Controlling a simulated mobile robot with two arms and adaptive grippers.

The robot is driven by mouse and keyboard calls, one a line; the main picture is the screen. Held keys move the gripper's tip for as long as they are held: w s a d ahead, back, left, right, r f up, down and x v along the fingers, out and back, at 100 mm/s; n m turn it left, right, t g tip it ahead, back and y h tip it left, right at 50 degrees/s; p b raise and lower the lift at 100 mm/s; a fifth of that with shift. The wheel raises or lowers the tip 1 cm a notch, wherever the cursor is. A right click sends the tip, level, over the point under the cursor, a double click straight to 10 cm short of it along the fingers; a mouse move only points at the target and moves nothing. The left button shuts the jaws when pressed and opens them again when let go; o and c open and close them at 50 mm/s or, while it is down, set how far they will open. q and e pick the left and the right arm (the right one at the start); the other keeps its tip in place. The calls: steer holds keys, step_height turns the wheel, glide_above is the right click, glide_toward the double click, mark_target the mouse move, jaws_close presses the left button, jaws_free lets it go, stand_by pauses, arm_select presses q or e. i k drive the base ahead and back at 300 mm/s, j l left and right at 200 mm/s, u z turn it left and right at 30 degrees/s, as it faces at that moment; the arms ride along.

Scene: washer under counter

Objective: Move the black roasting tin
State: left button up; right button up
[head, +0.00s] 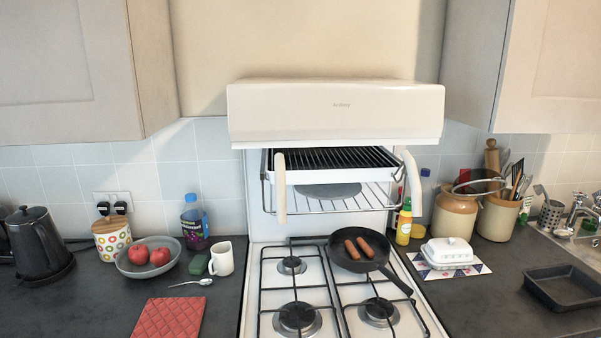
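The black roasting tin (565,287) is a shallow rectangular tin. It sits empty on the dark counter to the right of the stove, near the right edge of the head view. Neither of my grippers shows in this view.
The gas stove (338,288) holds a frying pan (352,262) with two sausages. A butter dish (448,250) on a patterned mat, crocks (456,213) and a sink tap (577,211) are near the tin. Left counter holds a kettle (38,243), fruit bowl (133,266) and red mat (167,318).

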mark_target(562, 287)
steer(key=z, duration=1.55)
